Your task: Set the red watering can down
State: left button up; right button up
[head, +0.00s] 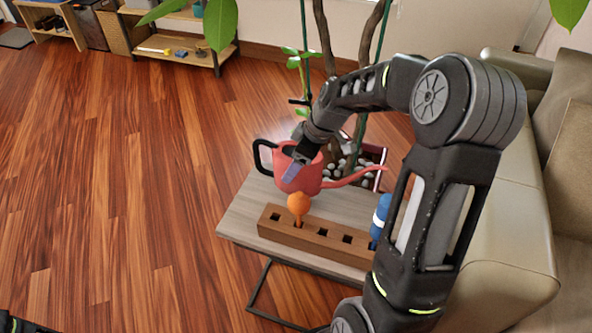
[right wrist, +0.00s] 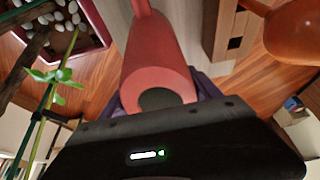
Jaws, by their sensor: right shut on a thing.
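The red watering can (head: 311,181) has a black handle at its left and a long spout pointing right. In the head view it is over the back part of the small grey side table (head: 240,220), upright or nearly so. I cannot tell whether its base touches the top. My right gripper (head: 293,171) reaches down from above and is shut on the can. In the right wrist view the can's red body (right wrist: 158,62) fills the middle, with the purple fingers partly hidden behind it. My left gripper is not in view.
A brown wooden block with square holes (head: 316,236) lies on the table in front of the can. It bears an orange piece (head: 298,204) and a blue-and-white piece (head: 380,218). A potted plant with white stones (head: 345,168) stands behind; a beige sofa (head: 510,215) is at right.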

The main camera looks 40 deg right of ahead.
jog(key=shift+f, duration=1.5)
jog(key=shift+f, duration=0.15)
jog(key=o, duration=2)
jog(key=shift+r, duration=0.25)
jog(key=v, duration=1.2)
jog(key=shift+f, duration=0.1)
